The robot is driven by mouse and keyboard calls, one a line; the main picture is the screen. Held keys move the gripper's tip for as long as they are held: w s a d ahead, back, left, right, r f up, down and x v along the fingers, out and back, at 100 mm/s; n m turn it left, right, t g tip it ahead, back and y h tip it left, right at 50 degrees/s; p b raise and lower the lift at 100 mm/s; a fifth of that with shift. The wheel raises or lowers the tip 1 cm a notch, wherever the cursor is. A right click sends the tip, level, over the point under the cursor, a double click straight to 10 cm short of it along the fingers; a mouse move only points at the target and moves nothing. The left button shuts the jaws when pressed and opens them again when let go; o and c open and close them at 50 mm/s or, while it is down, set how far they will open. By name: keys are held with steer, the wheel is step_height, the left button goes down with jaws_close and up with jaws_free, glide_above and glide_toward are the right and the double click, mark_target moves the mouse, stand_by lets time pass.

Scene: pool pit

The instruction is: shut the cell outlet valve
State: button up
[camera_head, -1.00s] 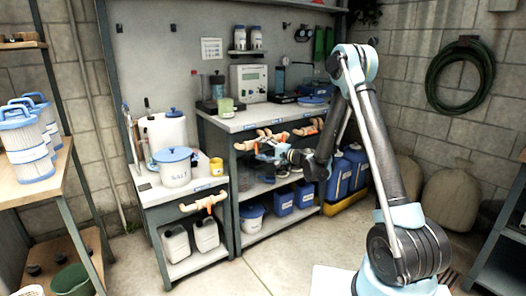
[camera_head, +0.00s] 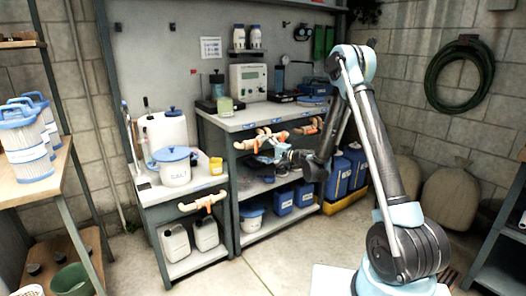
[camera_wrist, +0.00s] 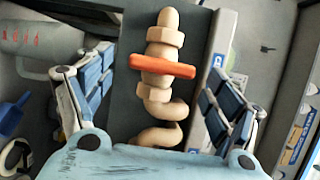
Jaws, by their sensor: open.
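A tan pipe valve with an orange handle (camera_wrist: 162,67) fills the middle of the wrist view; its handle lies across the pipe. In the head view a tan pipe valve (camera_head: 262,136) is on the bench front, just above my gripper (camera_head: 268,154). My gripper is open, its two blue-padded fingers on either side of the valve in the wrist view, with visible gaps. Similar valves are at the right of the bench front (camera_head: 308,127) and on the low left cabinet (camera_head: 203,203). No label naming the outlet valve is readable.
The bench top (camera_head: 245,119) holds a meter box (camera_head: 249,78) and other apparatus above the valves. Blue containers (camera_head: 283,201) stand on its lower shelf. A salt tub (camera_head: 175,167) stands on the left cabinet. The floor in front is clear.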

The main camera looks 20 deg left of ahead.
steer(key=v, duration=0.7)
steer(key=shift+d, duration=0.25)
